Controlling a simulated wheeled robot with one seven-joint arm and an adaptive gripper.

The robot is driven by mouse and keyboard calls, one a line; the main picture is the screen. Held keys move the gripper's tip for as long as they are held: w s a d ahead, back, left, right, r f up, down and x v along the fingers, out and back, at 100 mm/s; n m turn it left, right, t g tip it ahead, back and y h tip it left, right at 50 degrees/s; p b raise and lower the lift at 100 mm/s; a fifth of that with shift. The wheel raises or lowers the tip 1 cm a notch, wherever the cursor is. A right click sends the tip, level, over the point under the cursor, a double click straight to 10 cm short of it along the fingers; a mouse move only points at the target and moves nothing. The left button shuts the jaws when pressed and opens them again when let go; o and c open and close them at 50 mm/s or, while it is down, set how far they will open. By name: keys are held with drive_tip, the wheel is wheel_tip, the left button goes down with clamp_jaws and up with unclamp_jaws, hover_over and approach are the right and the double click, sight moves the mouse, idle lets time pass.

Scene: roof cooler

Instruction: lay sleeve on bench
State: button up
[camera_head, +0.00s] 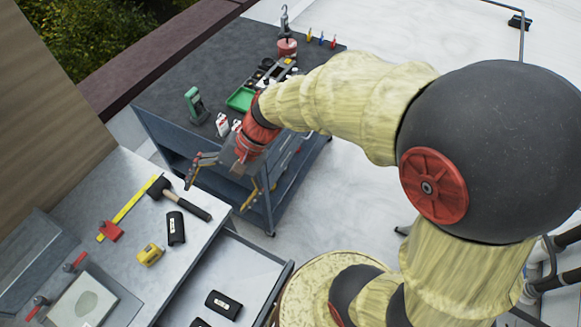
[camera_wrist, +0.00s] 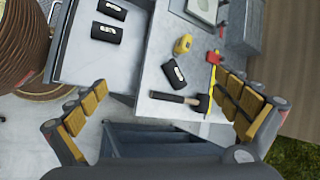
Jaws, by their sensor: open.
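A black sleeve with a white label (camera_head: 176,227) lies on the grey bench (camera_head: 186,262); it also shows in the wrist view (camera_wrist: 174,72). A second black sleeve (camera_head: 223,305) lies in the open drawer (camera_head: 262,262) at the bench's right side. My gripper (camera_head: 217,198) is open and empty, above the bench's far right corner. In the wrist view its fingers (camera_wrist: 162,80) are spread wide, with nothing between them.
A black-headed hammer (camera_head: 186,202), a yellow ruler (camera_head: 128,207), a red clamp piece (camera_head: 110,231) and a yellow tape measure (camera_head: 150,254) lie around the bench sleeve. A blue cart (camera_head: 160,125) with tools stands beyond. Some bare bench lies toward the front.

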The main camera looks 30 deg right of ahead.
drive_tip(key=s+d+r+n+t+h, duration=0.2)
drive_tip(key=s+d+r+n+h, duration=0.1)
drive_tip(key=d+r, duration=0.3)
drive_tip(key=s+d+r+n+t+h, duration=0.3)
drive_tip(key=s+d+r, duration=0.3)
drive_tip(key=d, duration=0.3)
drive_tip(key=shift+s+r+n+h, duration=0.2)
drive_tip(key=shift+s+n+h, duration=0.05)
drive_tip(key=shift+n+h, duration=0.55)
